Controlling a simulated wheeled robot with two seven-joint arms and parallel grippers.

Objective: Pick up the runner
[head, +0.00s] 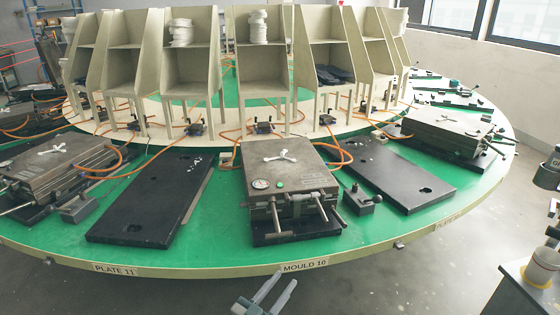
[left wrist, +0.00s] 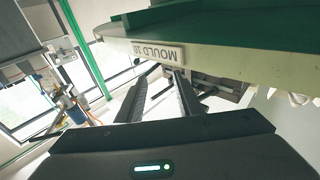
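A small white three-armed piece (head: 281,155), which looks like the runner, lies flat on top of the closed mould (head: 262,170) behind the MOULD 10 label. Similar white pieces lie on the left mould (head: 53,149) and on the right mould (head: 442,118). My left gripper (head: 286,277) is open and empty, outside the carousel's front rim and below the MOULD 10 label. In the left wrist view its fingers (left wrist: 159,78) are apart with nothing between them, close to the label, which appears upside down. The runner is hidden there. I cannot make out my right gripper.
The round green carousel table (head: 215,235) carries black plates (head: 150,200) between moulds. Handles stick out at the front of the middle mould. Orange hoses (head: 335,150) loop behind it. Upright shelves (head: 262,70) stand farther back. A bench with a white jar (head: 540,268) is at right.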

